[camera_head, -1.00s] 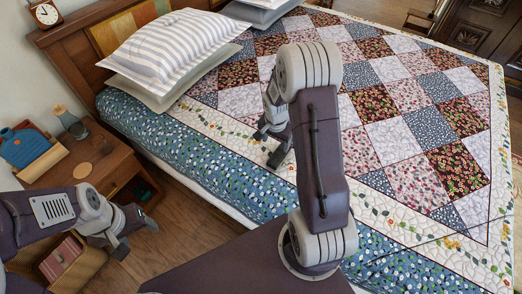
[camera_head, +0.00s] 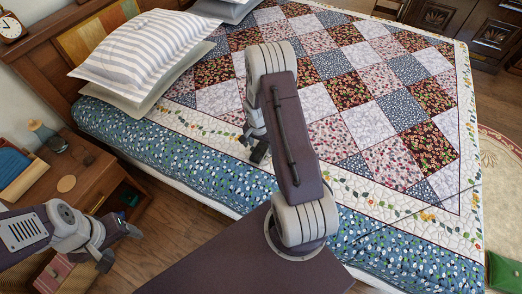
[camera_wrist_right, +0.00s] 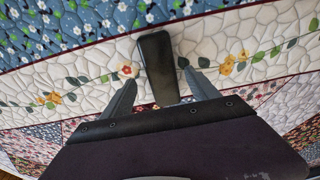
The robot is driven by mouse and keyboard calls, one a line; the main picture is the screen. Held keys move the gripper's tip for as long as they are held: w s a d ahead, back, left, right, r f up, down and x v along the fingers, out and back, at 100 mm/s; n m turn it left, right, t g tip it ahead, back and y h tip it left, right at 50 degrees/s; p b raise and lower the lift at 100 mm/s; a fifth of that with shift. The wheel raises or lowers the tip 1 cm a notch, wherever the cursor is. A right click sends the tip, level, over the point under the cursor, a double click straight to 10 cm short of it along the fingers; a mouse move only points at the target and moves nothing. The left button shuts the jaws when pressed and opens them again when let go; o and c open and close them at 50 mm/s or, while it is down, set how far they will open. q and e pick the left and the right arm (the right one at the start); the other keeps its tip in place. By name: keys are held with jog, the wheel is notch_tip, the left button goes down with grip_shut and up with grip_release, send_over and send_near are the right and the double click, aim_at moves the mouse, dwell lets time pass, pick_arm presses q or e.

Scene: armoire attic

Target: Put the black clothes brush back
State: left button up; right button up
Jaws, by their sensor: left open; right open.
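The black clothes brush (camera_wrist_right: 156,58) lies on the white flowered border of the quilt, seen in the right wrist view. My right gripper (camera_wrist_right: 160,77) is open, with one finger on each side of the brush; I cannot tell whether they touch it. In the head view my right gripper (camera_head: 254,150) is low over the bed's near side, and I cannot make out the brush there. My left gripper (camera_head: 120,246) is open and empty, beside the nightstand (camera_head: 88,172).
The bed's patchwork quilt (camera_head: 361,110) fills the middle. Striped pillows (camera_head: 150,48) lie at the headboard. The nightstand holds a blue item (camera_head: 12,165), a glass bottle (camera_head: 50,137) and a round coaster (camera_head: 66,184). A green object (camera_head: 505,270) is on the floor at lower right.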

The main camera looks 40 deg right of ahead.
aim_at(261, 148)
jog(key=f, duration=0.3)
jog(key=shift+w+d+f, duration=0.2)
jog(key=shift+w+f, duration=0.1)
jog(key=shift+w, duration=0.05)
grip_shut()
notch_tip(261, 148, up, 4)
jog(key=shift+r, duration=0.25)
jog(key=s+d+r, duration=0.2)
jog(key=s+r, duration=0.4)
jog(key=s, duration=0.5)
jog(key=shift+s+d+r, duration=0.15)
jog(key=shift+s+r, duration=0.15)
